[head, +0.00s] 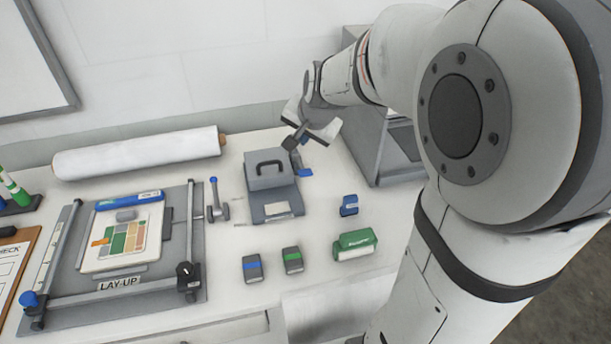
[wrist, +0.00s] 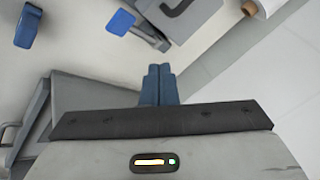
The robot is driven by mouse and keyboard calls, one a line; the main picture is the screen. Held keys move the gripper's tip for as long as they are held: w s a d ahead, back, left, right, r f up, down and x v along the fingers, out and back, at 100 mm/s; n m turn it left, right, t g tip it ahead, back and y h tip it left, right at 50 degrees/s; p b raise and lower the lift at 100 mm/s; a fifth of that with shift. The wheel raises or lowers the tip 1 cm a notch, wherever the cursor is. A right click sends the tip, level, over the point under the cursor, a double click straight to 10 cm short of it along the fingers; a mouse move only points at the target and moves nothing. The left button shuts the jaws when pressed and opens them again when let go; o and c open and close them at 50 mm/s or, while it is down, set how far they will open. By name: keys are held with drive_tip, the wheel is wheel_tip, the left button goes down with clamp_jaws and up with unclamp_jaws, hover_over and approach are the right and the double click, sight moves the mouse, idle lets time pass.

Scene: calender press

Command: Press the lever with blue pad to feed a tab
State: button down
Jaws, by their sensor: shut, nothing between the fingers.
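The grey tab dispenser (head: 268,170) with a dark top handle stands mid-table in the head view. Its lever with the blue pad (head: 305,172) sticks out at its right side. In the wrist view the blue pad (wrist: 121,22) is on an arm running to the grey dispenser (wrist: 188,18) at the top. My gripper (head: 291,142) is above and behind the lever in the head view. In the wrist view its fingers (wrist: 158,70) are shut and empty, with the pad apart from the tips, ahead and slightly left. A white piece (head: 277,209) lies on the dispenser's front plate.
A blue stamp (head: 349,205), a green stamp (head: 355,244) and two small dark stamps (head: 253,268) stand in front. The lay-up frame (head: 100,300) and a small blue-knobbed lever (head: 214,190) are left. A white roll (head: 137,154) lies behind. A grey machine (head: 375,140) stands right.

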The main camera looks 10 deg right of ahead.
sight(306, 172)
drive_tip(key=shift+s+f+b, duration=0.2)
drive_tip(key=shift+f+b, duration=0.4)
drive_tip(key=shift+f, duration=0.25)
drive_tip(key=shift+s+f+b, duration=0.25)
drive_tip(key=shift+f+b, duration=0.3)
drive_tip(key=shift+f, duration=0.3)
drive_tip(key=shift+s+f+b, duration=0.2)
drive_tip(key=shift+f+b, duration=0.4)
drive_tip(key=shift+f, duration=0.25)
drive_tip(key=shift+s+f+b, duration=0.1)
drive_tip(key=shift+f+b, duration=0.35)
drive_tip(key=shift+s+f+b, duration=0.2)
drive_tip(key=shift+f+b, duration=0.35)
drive_tip(key=shift+f, duration=0.1)
drive_tip(key=shift+s+f+b, duration=0.15)
drive_tip(key=shift+f+b, duration=0.4)
drive_tip(key=shift+f, duration=0.1)
idle(1.1)
idle(0.5)
drive_tip(key=shift+w+r+p, duration=0.25)
drive_tip(key=shift+r+p, duration=0.4)
drive_tip(key=shift+r, duration=0.25)
drive_tip(key=shift+w+r+p, duration=0.2)
drive_tip(key=shift+r+p, duration=0.45)
drive_tip(key=shift+r, duration=0.2)
